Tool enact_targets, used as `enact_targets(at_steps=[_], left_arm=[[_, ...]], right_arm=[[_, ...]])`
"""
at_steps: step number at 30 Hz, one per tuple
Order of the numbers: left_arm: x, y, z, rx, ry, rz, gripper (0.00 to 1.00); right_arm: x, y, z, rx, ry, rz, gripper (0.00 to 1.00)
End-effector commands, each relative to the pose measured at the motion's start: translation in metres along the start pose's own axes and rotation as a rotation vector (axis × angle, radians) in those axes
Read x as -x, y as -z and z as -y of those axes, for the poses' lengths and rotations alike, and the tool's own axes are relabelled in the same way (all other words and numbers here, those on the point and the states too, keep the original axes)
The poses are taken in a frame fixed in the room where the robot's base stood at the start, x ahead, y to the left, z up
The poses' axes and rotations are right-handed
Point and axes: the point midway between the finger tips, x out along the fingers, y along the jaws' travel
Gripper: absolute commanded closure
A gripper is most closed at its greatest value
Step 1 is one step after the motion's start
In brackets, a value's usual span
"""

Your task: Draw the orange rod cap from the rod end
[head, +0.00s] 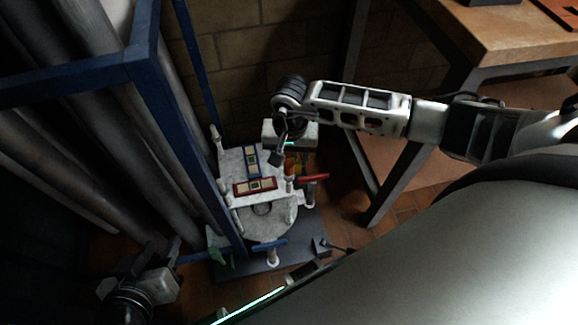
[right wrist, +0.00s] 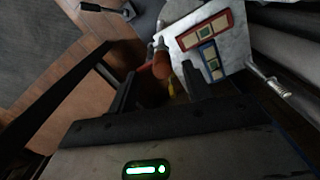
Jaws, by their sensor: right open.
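The orange rod cap (right wrist: 161,66) shows in the right wrist view just beyond my right gripper (right wrist: 158,86), between the lines of its two dark fingers. The fingers are apart and do not visibly touch the cap. In the head view, the cap (head: 289,166) is small and dark at the right side of the white plate assembly (head: 231,163). My right gripper (head: 279,150) is above and beside it there. The rod under the cap is mostly hidden. My left gripper (head: 172,262) is low at the left, dark and apart from the cap; its fingers are unclear.
A red bar (head: 313,178) juts out beside the cap. Red-framed (head: 255,186) and blue-framed (head: 252,161) pieces lie on the white plate. A blue post frame (head: 160,110) and large grey pipes (head: 85,150) stand left. A wooden table (head: 520,45) stands at the upper right.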

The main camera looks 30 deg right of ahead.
Motion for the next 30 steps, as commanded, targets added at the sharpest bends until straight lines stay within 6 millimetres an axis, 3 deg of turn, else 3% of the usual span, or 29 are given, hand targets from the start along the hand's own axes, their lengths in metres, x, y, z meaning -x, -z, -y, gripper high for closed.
enact_targets(at_steps=[4, 6, 14, 19, 30], left_arm=[[-0.023, -0.023, 0.001, 0.004, -0.021, 0.039, 0.64], [-0.027, -0.024, 0.000, 0.000, -0.028, 0.031, 0.64], [-0.026, -0.018, -0.001, -0.001, -0.034, 0.018, 0.64], [-0.025, -0.015, -0.002, -0.001, -0.035, 0.012, 0.64], [-0.023, -0.017, -0.003, 0.000, -0.036, 0.015, 0.64]], right_arm=[[-0.030, -0.001, 0.002, -0.001, -0.001, 0.003, 0.50], [-0.038, -0.001, 0.002, -0.001, 0.000, 0.002, 0.50], [-0.038, 0.000, 0.002, 0.001, 0.000, -0.001, 0.50], [-0.038, 0.000, 0.002, 0.000, 0.000, 0.000, 0.95], [-0.035, 0.000, 0.002, 0.000, 0.000, -0.001, 0.97]])
